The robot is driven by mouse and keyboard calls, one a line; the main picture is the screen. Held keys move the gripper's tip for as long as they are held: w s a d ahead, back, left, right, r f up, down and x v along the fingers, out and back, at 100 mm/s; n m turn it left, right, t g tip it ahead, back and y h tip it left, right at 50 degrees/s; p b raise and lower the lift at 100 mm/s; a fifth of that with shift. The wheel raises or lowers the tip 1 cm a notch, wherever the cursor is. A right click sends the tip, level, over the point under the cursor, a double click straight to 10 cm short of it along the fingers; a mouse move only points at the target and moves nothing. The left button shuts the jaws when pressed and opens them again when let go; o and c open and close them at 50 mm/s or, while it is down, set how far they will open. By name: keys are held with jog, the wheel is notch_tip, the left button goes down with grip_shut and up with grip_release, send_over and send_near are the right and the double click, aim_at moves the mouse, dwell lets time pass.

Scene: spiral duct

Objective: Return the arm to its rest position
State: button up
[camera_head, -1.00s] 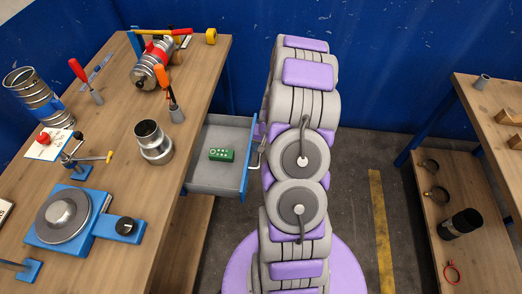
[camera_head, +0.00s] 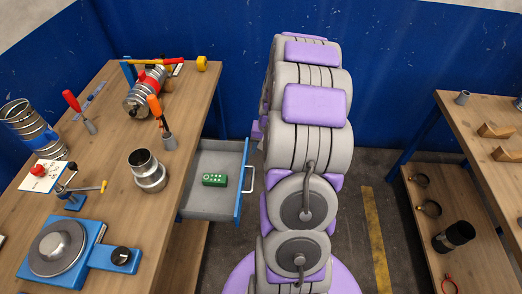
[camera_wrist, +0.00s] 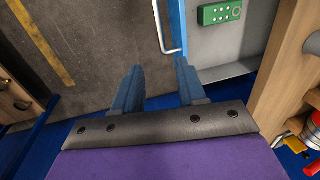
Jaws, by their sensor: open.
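My arm, purple and grey, stands folded upright in the middle of the head view. My gripper (camera_wrist: 158,90) shows in the wrist view with its two blue fingers apart and nothing between them. It points down over the grey floor, beside the open drawer. In the head view my gripper is hidden behind the arm links. The open drawer (camera_head: 206,207) sticks out from the left workbench and holds a green box (camera_head: 214,180) with pale dots. The box also shows in the wrist view (camera_wrist: 221,13). The drawer handle (camera_head: 250,180) is apart from my arm in the head view.
The left workbench (camera_head: 100,200) carries a metal duct reducer (camera_head: 147,170), a clamped duct (camera_head: 145,93), screwdrivers and a blue turntable fixture (camera_head: 60,250). A right bench (camera_head: 490,130) has a lower shelf with a black cylinder (camera_head: 455,237). Floor (camera_head: 355,210) is clear between arm and right bench.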

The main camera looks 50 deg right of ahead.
dwell(0.4)
jog(key=s+a+r+n+g, duration=0.1)
jog(key=s+a+r+n, duration=0.15)
jog(key=a+r, duration=0.55)
jog(key=s+a+r+n+g, duration=0.1)
jog(key=a+r+n, duration=0.25)
jog(key=a, duration=0.85)
jog(key=s+a+r+n, duration=0.2)
jog(key=s+a, duration=0.3)
jog(key=s, duration=0.4)
jog(key=s+a+r+n+g+h, duration=0.1)
jog(key=s+a+r, duration=0.3)
jog(key=s, duration=0.5)
jog(key=shift+a+n+g, duration=0.3)
jog(key=shift+a+n, duration=0.2)
jog(key=shift+a, duration=0.55)
